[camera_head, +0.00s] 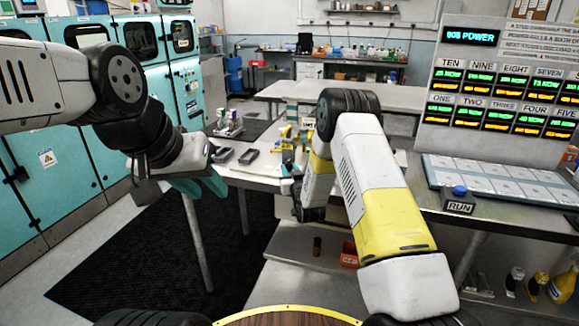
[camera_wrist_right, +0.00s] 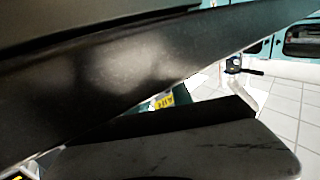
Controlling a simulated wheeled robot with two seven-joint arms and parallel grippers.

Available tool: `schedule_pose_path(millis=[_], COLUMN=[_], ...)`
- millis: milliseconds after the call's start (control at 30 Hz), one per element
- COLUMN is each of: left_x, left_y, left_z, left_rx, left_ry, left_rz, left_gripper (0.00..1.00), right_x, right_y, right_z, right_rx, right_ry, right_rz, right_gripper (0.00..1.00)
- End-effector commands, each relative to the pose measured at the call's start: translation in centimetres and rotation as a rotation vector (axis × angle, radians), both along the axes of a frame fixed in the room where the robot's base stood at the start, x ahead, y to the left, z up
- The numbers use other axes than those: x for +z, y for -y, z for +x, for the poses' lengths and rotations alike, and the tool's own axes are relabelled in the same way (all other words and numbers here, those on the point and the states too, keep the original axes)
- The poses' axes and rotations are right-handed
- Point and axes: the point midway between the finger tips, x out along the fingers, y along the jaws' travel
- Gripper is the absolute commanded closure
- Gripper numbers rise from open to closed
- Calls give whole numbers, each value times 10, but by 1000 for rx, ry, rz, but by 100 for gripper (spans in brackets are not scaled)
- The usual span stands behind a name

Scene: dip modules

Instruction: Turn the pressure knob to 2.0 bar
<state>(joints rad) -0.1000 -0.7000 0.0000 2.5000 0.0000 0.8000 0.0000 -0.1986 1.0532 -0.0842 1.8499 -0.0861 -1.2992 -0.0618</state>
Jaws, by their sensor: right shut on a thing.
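My right gripper (camera_head: 287,171) is at the far table, largely hidden behind my own bent arm. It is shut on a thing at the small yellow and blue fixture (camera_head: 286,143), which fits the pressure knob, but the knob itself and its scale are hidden. In the right wrist view large dark surfaces fill the near part, with a small yellow label (camera_wrist_right: 161,100) in the gap between them; the knob cannot be made out. My left gripper (camera_head: 199,188), with teal fingers, hangs empty in front of the table's left end, its fingers apart.
Two dark trays (camera_head: 248,156) and a rack of small bottles (camera_head: 229,124) lie left of the right gripper. A display board (camera_head: 497,75) and a RUN button box (camera_head: 459,200) stand at the right. Teal cabinets (camera_head: 60,180) line the left wall.

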Motion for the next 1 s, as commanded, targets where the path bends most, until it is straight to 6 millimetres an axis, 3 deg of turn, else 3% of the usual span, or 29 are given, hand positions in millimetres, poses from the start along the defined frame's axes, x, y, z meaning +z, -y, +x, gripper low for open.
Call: schedule_pose_path(millis=[600,1000], left_x=[0,0], left_y=[0,0], left_z=[0,0], left_rx=[0,0], left_ry=[0,0], left_rz=[0,0], left_gripper=[64,64], right_x=[0,1], right_y=[-14,-16], right_z=[1,2], right_rx=[-522,-668], right_ry=[2,2], right_rz=[1,0], right_gripper=[100,100])
